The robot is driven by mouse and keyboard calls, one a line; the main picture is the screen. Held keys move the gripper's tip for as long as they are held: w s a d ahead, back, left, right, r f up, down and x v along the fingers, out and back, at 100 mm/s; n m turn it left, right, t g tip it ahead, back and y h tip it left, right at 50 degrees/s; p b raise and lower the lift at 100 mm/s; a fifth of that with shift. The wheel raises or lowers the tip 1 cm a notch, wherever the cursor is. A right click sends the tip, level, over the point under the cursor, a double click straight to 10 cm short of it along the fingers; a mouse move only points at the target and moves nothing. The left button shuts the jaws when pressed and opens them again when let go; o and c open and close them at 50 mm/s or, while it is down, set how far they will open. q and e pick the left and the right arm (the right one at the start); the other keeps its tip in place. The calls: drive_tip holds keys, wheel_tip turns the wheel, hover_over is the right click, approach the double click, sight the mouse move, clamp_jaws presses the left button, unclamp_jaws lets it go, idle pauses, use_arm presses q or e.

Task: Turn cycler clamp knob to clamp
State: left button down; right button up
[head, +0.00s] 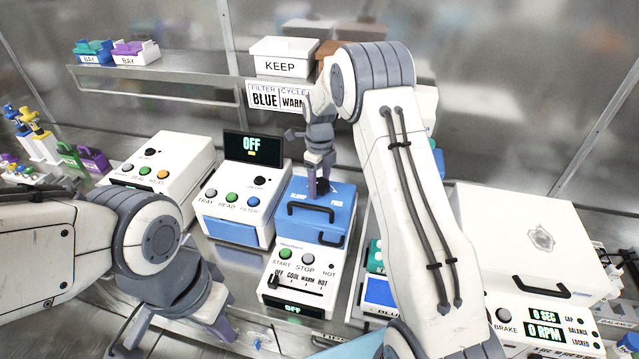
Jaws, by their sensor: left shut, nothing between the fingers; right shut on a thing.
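The cycler (268,283) is a white box with a blue lid (304,226) and a dark handle, near the middle of the bench. Its front has a green START button, a STOP button, a heat slider and a small display reading OFF. The clamp knob is on top of the lid, between small labels at its left and right; my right gripper hides most of it, so I cannot tell its angle. My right gripper (319,187) points down from above and is shut on the knob. My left gripper (224,331) is low at the front left, shut and empty, away from the cycler.
A plate reader (226,213) with an OFF screen stands left of the cycler, and a white heater-like box (172,165) further left. A centrifuge (525,235) stands at right. A shelf behind holds a KEEP box (284,56). My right arm covers much of the area right of the cycler.

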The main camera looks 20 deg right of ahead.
sight(318, 183)
drive_tip(key=shift+w+a+r, duration=0.1)
drive_tip(key=o, duration=1.4)
drive_tip(key=shift+c, duration=0.2)
drive_tip(key=shift+r, duration=0.1)
drive_tip(key=shift+r, duration=0.35)
wheel_tip(318, 183, up, 10)
drive_tip(key=b, duration=0.2)
drive_tip(key=shift+f, duration=0.25)
